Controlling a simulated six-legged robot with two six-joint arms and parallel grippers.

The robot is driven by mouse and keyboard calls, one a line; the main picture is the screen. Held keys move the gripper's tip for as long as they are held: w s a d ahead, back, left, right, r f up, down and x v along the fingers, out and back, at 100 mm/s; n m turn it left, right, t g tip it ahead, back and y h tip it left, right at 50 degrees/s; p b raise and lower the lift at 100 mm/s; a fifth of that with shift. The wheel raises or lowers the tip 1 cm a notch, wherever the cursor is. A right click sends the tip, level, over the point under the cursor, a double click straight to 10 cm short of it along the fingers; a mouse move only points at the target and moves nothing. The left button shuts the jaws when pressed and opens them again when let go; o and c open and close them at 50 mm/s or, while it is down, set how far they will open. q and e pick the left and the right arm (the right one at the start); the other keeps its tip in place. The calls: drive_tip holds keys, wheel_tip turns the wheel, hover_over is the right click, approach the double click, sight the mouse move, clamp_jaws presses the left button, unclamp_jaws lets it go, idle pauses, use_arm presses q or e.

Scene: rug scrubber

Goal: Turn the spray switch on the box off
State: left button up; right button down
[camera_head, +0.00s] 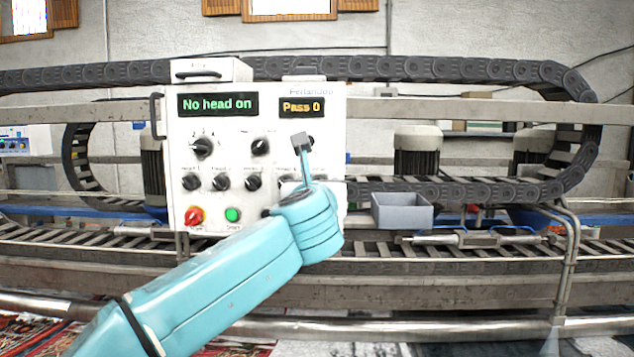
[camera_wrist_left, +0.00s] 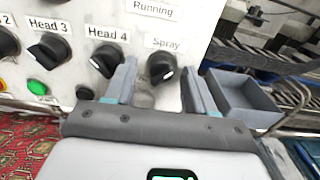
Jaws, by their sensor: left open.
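The white control box (camera_head: 225,125) stands in front of the machine, with black rotary knobs and two lit displays reading "No head on" and "Pass 0". In the left wrist view, the black spray switch (camera_wrist_left: 161,71) sits under a "Spray" label, its white mark pointing down to the right. My left gripper (camera_wrist_left: 158,80) is open, with one finger on each side of the switch; I cannot tell whether they touch it. In the head view, my left gripper (camera_head: 302,143) is before the box's right part and hides the spray switch. My right gripper is not in view.
The Head 4 knob (camera_wrist_left: 104,60) is close to the left finger. A grey open tray (camera_head: 402,211) is attached right of the box. A red-yellow switch (camera_head: 194,216) and a green button (camera_head: 232,215) are low on the panel. Cable chains run behind.

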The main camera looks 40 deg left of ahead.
use_arm(q)
drive_tip(key=shift+d, duration=0.1)
drive_tip(key=shift+w, duration=0.1)
drive_tip(key=shift+c, duration=1.3)
clamp_jaws()
drive_tip(key=shift+f, duration=0.1)
drive_tip(key=shift+n+b, duration=3.35)
drive_tip(key=shift+n, duration=4.55)
